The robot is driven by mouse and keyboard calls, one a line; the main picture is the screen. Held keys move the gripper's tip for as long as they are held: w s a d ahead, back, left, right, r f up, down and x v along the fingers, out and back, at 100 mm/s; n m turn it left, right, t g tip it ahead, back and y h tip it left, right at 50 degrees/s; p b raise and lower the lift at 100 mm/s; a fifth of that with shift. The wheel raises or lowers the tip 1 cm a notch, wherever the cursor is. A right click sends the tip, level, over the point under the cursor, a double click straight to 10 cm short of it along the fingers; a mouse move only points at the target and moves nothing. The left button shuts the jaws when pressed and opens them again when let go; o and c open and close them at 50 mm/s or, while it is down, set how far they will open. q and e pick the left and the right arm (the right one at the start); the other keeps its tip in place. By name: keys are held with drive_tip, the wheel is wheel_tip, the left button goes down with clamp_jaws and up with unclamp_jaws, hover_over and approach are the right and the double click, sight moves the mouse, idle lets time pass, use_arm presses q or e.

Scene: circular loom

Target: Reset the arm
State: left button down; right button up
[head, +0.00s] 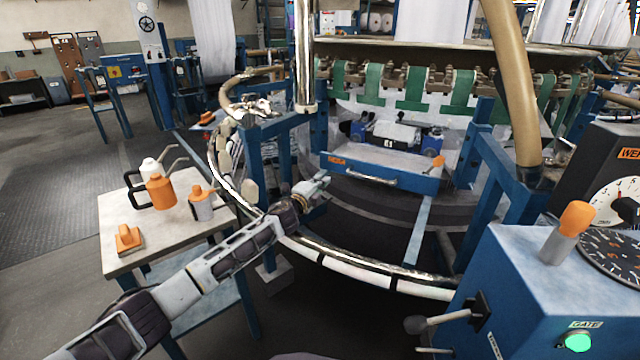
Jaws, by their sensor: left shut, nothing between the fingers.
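My left arm reaches in from the lower left, across the corner of the side table and over the loom's curved rail. My left gripper (318,184) is shut and empty. It hangs in front of the loom, left of the blue drawer-like panel (380,173), and looks apart from it. My right gripper does not show in the head view.
A side table (120,205) at left holds orange-topped bottles (161,190) and an orange block (128,238). The shiny curved rail (350,272) runs below my arm. A blue control box (500,285) with an orange-knobbed lever (572,222) stands at right. Floor at far left is clear.

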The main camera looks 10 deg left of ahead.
use_arm(q)
drive_tip(key=shift+s, duration=0.3)
idle(0.4)
